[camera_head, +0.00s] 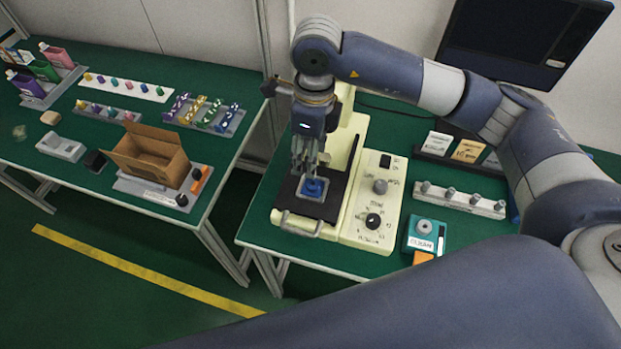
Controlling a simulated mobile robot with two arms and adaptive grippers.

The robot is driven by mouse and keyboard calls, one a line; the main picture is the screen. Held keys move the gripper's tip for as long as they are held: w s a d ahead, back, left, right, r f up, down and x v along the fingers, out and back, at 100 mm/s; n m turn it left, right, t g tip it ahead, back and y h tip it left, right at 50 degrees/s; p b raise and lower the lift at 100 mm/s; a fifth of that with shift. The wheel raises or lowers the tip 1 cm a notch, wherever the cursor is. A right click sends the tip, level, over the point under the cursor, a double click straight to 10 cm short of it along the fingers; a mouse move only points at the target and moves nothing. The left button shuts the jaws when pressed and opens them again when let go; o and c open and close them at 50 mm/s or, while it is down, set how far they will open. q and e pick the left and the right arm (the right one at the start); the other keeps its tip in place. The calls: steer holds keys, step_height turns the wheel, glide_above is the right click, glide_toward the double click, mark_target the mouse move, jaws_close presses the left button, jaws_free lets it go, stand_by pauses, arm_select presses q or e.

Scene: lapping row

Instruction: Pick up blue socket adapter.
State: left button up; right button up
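A small blue piece (315,188), which looks like the blue socket adapter, sits on a light square plate on the black bed (331,208) of a cream machine. My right arm comes in from the right and reaches over the machine. My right gripper (309,176) points down with its fingertips right at the blue piece and hides part of it. Whether the fingers are closed on it is too small to tell. My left gripper is not in view.
The cream machine's knob panel (372,205) is right of the bed. A teal device (425,236) and a rack of grey knobs (462,199) stand farther right. The left table holds an open cardboard box (150,158) and small coloured parts. A monitor (525,40) stands behind.

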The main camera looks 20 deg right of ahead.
steer(key=d, duration=0.1)
steer(key=p, duration=0.1)
glide_above(315, 185)
steer(key=shift+h, duration=0.3)
steer(key=f, duration=0.3)
steer(key=w+f, duration=0.1)
steer(key=f, duration=0.1)
steer(key=shift+d, duration=0.1)
steer(key=f+p, duration=0.1)
steer(key=f, duration=0.1)
steer(key=s+f+p, duration=0.1)
steer(key=f, duration=0.1)
steer(key=shift+f+p, duration=0.35)
steer(key=shift+p, duration=0.05)
steer(key=shift+f, duration=0.35)
jaws_close()
